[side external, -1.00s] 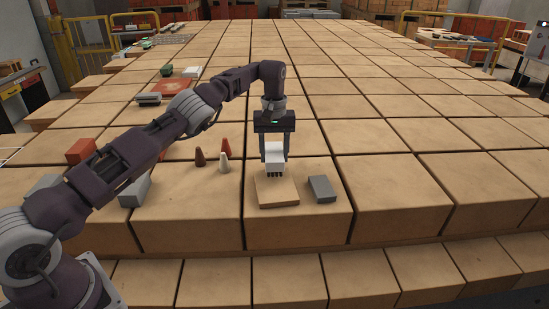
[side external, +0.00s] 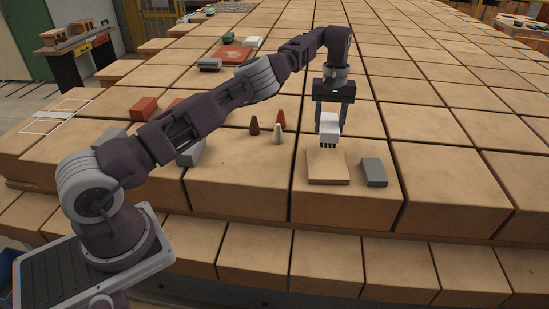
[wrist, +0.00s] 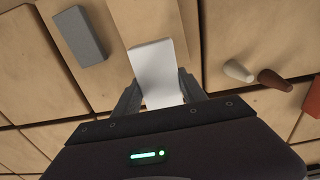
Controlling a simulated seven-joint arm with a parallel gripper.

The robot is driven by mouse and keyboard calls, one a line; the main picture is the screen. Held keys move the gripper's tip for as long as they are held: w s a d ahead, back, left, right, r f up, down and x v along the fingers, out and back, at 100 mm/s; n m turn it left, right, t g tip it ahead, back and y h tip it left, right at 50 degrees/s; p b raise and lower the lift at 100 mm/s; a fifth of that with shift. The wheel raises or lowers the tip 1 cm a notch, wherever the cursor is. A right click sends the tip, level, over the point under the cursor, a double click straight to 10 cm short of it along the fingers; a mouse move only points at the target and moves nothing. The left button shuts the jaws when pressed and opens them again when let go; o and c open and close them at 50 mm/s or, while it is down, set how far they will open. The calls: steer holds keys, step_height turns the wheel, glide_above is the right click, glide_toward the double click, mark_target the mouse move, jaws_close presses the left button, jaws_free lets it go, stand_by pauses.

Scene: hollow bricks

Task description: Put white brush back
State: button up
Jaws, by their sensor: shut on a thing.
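The white brush (side external: 329,127) has a white block body with dark bristles pointing down. My gripper (side external: 329,118) is shut on it and holds it upright over the back part of a flat light-wood board (side external: 327,170). In the wrist view the brush (wrist: 154,65) sits between the two fingers (wrist: 158,98), with the board (wrist: 120,12) behind it. I cannot tell whether the bristles touch the board or hang just above it.
A grey block (side external: 374,172) lies just right of the board. Red bricks (side external: 143,108) and grey blocks lie farther left. The blocks to the right are clear.

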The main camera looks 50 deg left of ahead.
mark_target(322, 114)
steer(key=shift+a+r+n, duration=0.3)
steer(key=shift+a, duration=0.05)
steer(key=shift+s+a+r+n, duration=0.1)
steer(key=shift+s+a+n, duration=0.05)
steer(key=shift+a+n, duration=0.2)
steer(key=shift+a+r+n, duration=0.1)
steer(key=shift+r+n, duration=0.15)
steer(key=shift+s+a, duration=0.1)
steer(key=shift+a, duration=0.1)
steer(key=shift+s+a+r+n, duration=0.1)
steer(key=shift+a+r+n, duration=0.2)
steer(key=shift+n, duration=0.2)
steer(key=shift+s+a, duration=0.1)
steer(key=shift+a, duration=0.05)
steer(key=s+a+r+n, duration=0.4)
steer(key=s+a+n, duration=0.2)
steer(key=s+n, duration=0.1)
steer(key=shift+n, duration=0.6)
steer(key=s+n, duration=0.2)
steer(key=s, duration=0.2)
steer(key=s+n, duration=0.2)
steer(key=s, duration=0.2)
steer(key=s+n, duration=0.2)
steer(key=s, duration=0.2)
steer(key=shift+a+f+n, duration=0.2)
steer(key=shift+f+n, duration=0.1)
steer(key=f, duration=0.9)
steer(key=shift+s+f, duration=0.2)
steer(key=shift+f, duration=0.35)
